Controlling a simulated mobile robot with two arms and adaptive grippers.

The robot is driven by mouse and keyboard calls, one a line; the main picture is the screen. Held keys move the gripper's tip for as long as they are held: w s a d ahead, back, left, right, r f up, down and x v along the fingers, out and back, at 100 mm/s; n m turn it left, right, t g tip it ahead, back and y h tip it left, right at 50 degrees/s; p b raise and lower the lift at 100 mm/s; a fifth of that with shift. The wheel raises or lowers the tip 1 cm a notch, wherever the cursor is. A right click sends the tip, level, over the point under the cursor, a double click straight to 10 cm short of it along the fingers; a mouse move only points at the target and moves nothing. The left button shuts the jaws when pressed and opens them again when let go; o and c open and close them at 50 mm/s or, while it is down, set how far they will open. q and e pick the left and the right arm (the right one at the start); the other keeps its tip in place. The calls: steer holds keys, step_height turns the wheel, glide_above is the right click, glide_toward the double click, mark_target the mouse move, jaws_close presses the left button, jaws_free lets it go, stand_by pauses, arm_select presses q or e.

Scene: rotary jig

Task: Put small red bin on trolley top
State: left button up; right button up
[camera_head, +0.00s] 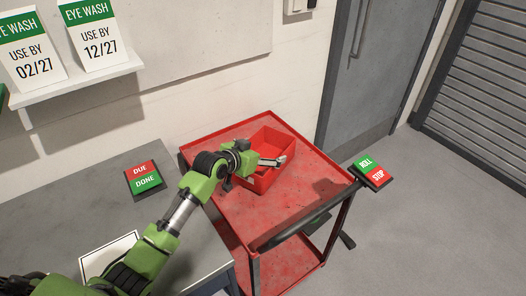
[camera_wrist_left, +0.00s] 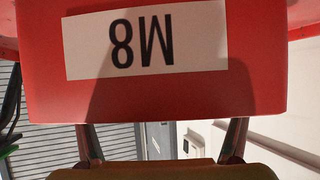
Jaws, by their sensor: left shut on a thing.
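The small red bin (camera_head: 270,143) is an open box over the back part of the red trolley top (camera_head: 300,200). I cannot tell whether its base touches the trolley top. My left gripper (camera_head: 272,161) is at the bin's near side and is shut on it. In the left wrist view, the bin's red wall (camera_wrist_left: 265,75) fills the upper part, with a white label reading M8 (camera_wrist_left: 145,40) upside down. The two fingers show below that wall, and their tips are hidden. My right gripper is not in view.
A grey bench (camera_head: 85,190) stands left of the trolley, with a DUE/DONE sign (camera_head: 143,178) and a white framed card (camera_head: 108,256). A ROLL/STOP sign (camera_head: 371,173) is at the trolley's right corner by its dark handle (camera_head: 305,217). The trolley's front top is clear.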

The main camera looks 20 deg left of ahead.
arm_select(q)
steer(key=shift+f, duration=0.25)
steer(key=shift+f, duration=0.15)
steer(key=o, duration=1)
steer(key=shift+r, duration=0.25)
steer(key=shift+s+a, duration=0.1)
steer(key=shift+s, duration=0.15)
steer(key=v, duration=1.1)
steer(key=shift+s, duration=0.2)
